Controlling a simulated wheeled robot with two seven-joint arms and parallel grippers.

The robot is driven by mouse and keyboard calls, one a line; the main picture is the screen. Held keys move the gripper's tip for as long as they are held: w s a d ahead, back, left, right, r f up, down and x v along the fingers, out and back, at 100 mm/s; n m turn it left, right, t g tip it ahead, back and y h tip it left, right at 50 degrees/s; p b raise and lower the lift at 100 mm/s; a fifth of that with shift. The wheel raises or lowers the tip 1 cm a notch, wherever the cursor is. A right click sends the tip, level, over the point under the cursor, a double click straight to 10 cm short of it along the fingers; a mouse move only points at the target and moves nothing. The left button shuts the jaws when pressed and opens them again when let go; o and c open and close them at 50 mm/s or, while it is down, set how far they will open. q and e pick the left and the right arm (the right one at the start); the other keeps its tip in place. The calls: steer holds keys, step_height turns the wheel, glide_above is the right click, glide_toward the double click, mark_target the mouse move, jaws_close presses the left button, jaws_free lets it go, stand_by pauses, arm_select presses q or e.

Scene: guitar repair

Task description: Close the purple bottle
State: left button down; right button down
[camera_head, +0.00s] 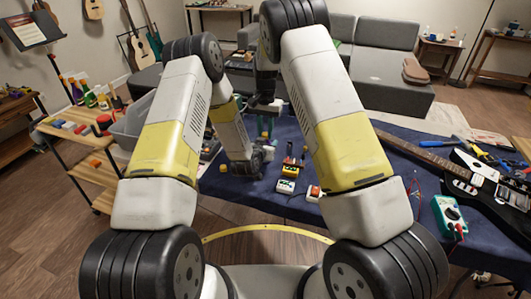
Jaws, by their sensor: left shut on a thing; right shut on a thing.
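My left gripper (253,165) is low over the blue-covered table, at the end of the arm that comes in from the left. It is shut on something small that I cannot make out. My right gripper (266,106) is higher and a little behind it, pointing down. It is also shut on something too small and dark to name. I cannot clearly pick out the purple bottle or its cap. My own arms and grippers hide much of the middle of the table.
Yellow and red pedal-like boxes (286,186) stand right of my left gripper. A green multimeter (449,216) and a black guitar (490,190) lie on the right. A grey bin (130,125) and a wooden shelf (75,140) are on the left. The front right tabletop has bare cloth.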

steer(key=m, duration=0.4)
steer(key=shift+m, duration=0.4)
steer(key=m, duration=0.4)
steer(key=shift+m, duration=0.4)
steer(key=m, duration=0.4)
steer(key=shift+m, duration=0.4)
steer(key=m, duration=0.3)
steer(key=c, duration=1.2)
jaws_free()
steer(key=shift+r, duration=2.25)
